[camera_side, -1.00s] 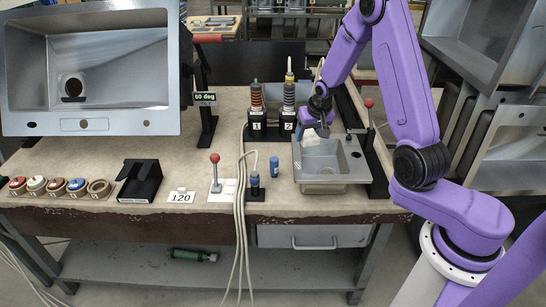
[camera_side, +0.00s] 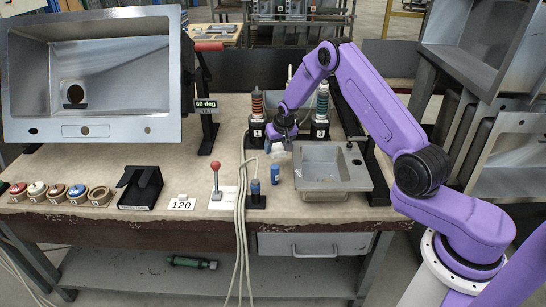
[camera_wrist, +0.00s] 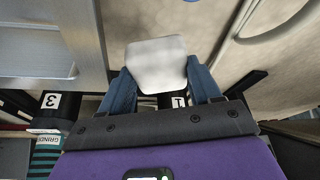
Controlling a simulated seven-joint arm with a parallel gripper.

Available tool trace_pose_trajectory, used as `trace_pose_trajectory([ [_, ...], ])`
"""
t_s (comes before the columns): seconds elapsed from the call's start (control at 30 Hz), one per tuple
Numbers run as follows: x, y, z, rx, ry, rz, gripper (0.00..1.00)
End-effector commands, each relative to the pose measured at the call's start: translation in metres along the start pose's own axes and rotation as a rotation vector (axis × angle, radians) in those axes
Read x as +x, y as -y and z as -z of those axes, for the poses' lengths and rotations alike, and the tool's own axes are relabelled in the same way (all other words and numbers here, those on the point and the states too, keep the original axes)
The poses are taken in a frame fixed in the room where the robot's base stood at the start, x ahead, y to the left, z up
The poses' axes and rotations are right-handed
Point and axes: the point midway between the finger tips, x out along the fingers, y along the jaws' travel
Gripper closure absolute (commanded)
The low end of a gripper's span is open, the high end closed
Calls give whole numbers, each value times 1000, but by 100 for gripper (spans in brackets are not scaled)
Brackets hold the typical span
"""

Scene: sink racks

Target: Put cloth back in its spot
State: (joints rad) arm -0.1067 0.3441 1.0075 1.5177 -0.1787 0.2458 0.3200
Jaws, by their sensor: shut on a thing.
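A small white cloth (camera_wrist: 157,66) is between the blue fingers of my gripper (camera_wrist: 160,88) in the wrist view. My gripper is shut on it. In the side view my gripper (camera_side: 279,146) is at the left of the small grey sink (camera_side: 355,183), near the black stands at the back, and holds the cloth above the bench. The cloth is small and partly hidden there. I cannot tell from the frames which place on the bench is its spot.
A stand marked 1 (camera_side: 256,118) and a stand marked 3 (camera_side: 321,118) flank my gripper. A blue can (camera_side: 275,174), a red-knobbed lever (camera_side: 215,180) and pale cables (camera_side: 241,205) are in front. A large tilted sink (camera_side: 120,60) stands at left.

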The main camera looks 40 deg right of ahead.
Motion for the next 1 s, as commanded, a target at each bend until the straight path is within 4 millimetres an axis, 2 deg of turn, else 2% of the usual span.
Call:
trace_pose_trajectory([
  [0.1, 20, 2, 5, 0, 1, 0, 66],
  [0.47, 43, 5, 13, -1, 1, 0, 66],
  [0.63, 64, 4, 3, 0, 2, -1, 66],
  [1.0, 69, 4, 2, 0, -1, 0, 66],
])
